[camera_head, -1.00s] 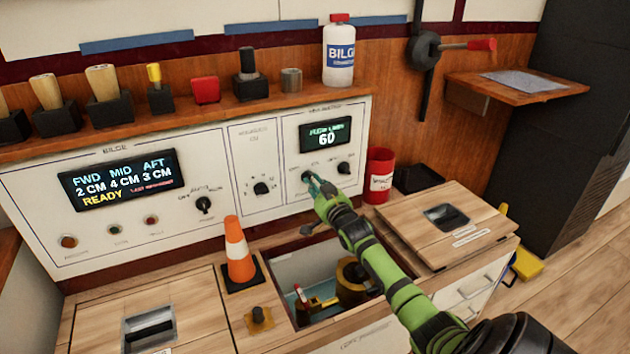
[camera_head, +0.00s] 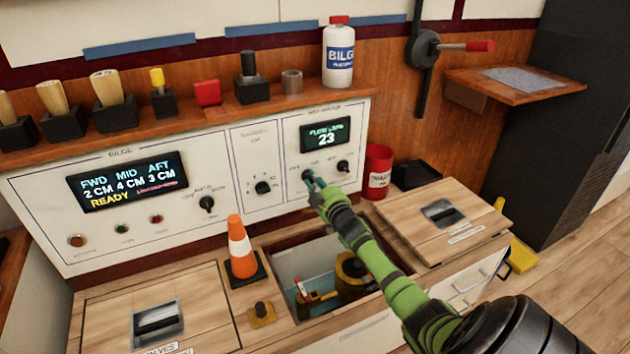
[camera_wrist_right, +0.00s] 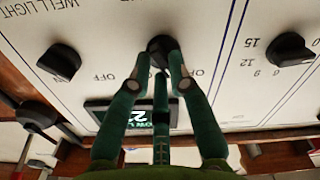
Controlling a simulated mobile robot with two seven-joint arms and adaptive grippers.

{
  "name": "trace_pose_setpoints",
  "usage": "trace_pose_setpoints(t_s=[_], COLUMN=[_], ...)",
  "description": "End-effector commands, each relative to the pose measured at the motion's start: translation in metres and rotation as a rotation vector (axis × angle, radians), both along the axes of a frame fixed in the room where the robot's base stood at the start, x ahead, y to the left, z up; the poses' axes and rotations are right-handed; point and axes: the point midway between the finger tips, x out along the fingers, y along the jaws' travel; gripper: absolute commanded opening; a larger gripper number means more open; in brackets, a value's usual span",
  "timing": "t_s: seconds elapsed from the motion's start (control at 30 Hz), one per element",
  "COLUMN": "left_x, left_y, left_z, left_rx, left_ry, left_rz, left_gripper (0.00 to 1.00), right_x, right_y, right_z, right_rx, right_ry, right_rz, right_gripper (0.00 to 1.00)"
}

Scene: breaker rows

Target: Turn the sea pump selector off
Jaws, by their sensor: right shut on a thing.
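The right panel section has a black selector knob (camera_head: 307,176) below and left of a green display (camera_head: 325,135) that reads 23. My right gripper (camera_head: 315,181) reaches this knob from the front. In the right wrist view, the green fingers (camera_wrist_right: 160,68) are shut around the knob (camera_wrist_right: 158,43), one on each side. OFF lettering shows beside the knob, but the fingers hide part of it, and I cannot tell its exact pointer angle. My left gripper is not in view.
A second knob, labelled WELL LIGHT (camera_wrist_right: 60,62), sits close beside the held one. Another knob (camera_head: 263,187) is on the middle panel. Below are an open well (camera_head: 283,262), an orange cone (camera_head: 240,248) and a red can (camera_head: 378,170).

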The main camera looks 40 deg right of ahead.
Motion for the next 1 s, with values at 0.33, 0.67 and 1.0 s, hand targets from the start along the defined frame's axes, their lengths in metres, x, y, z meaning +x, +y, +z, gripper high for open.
trace_pose_setpoints(t_s=[0.33, 0.67, 1.0], left_x=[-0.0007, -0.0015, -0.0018], left_y=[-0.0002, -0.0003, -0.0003], left_z=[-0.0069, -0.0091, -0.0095], left_rx=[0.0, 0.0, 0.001], left_ry=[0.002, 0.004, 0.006], left_rz=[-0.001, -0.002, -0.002], left_gripper=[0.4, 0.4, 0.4], right_x=[0.0004, 0.0004, 0.0003], right_y=[0.0005, 0.0005, 0.0004], right_z=[0.0012, 0.0011, 0.0011], right_rx=[-0.162, -0.201, -0.202], right_ry=[0.051, 0.063, 0.063], right_rz=[0.0, 0.0, 0.0], right_gripper=[0.0, 0.0, 0.4])
